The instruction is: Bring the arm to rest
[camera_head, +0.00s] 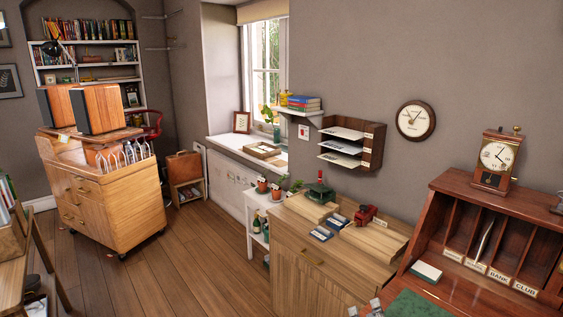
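Only the grey tips of my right gripper (365,308) show, at the bottom edge of the head view. The two tips stand apart with a gap between them, and I see nothing held there. They appear in front of the low wooden cabinet (315,262), just left of the green pad (420,305) on the writing desk (480,285). The rest of the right arm is below the picture. My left gripper and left arm are not in view.
The desk carries a wooden clock (495,160) and a white card block (426,271). A red toy vehicle (365,215) sits on the cabinet. A wheeled wooden cart (110,205) stands at the left. The wooden floor (180,265) between is clear.

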